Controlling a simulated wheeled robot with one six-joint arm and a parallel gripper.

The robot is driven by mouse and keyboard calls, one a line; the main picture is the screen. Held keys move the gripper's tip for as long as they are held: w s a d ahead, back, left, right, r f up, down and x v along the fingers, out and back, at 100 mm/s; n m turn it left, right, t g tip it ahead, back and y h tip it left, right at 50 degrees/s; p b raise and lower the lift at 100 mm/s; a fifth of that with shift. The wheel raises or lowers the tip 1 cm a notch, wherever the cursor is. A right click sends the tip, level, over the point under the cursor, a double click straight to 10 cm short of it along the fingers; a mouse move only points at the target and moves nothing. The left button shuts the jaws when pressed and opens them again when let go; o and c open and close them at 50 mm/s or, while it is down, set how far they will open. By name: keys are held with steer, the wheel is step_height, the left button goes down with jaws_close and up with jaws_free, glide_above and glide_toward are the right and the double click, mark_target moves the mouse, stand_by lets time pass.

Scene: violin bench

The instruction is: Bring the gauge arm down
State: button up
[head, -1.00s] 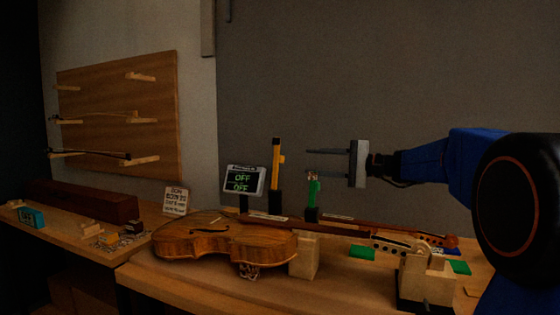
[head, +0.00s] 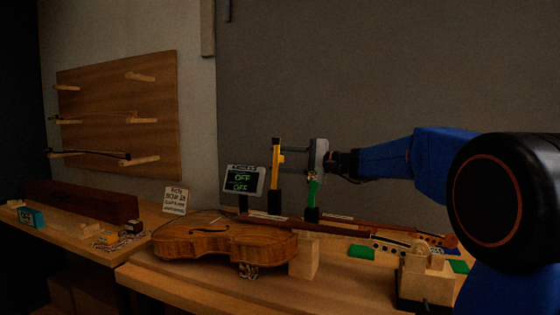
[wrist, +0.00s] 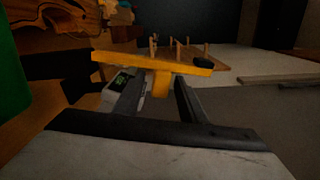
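The yellow gauge arm (head: 276,152) stands upright on a black base behind the violin in the head view. In the wrist view the yellow arm (wrist: 130,61) lies across the picture with a black end, and a yellow piece drops from it between my fingers. My gripper (head: 286,158) is open, its two fingers pointing left with their tips at or very near the yellow arm. The gripper also shows in the wrist view (wrist: 163,82). I cannot tell whether a finger touches the arm.
A small display (head: 243,181) reading OFF twice stands left of the gauge. A green post (head: 313,189) on a black base stands just below my gripper.

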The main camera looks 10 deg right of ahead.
mark_target(278, 157)
jaws_close()
steer(key=shift+s+a, duration=0.1)
steer(key=shift+s+a+r+n, duration=0.25)
steer(key=shift+s+n, duration=0.1)
steer(key=shift+n, duration=0.25)
steer(key=shift+s+a+r+n, duration=0.2)
steer(key=shift+s+a+n, duration=0.1)
steer(key=shift+n, duration=0.3)
steer(key=shift+s+a+r+n, duration=0.1)
steer(key=shift+s+a+n, duration=0.1)
steer(key=shift+s+n, duration=0.3)
steer(key=shift+s+a+r+n, duration=0.1)
steer(key=shift+s+a+n, duration=0.1)
steer(key=shift+n, duration=0.5)
jaws_free()
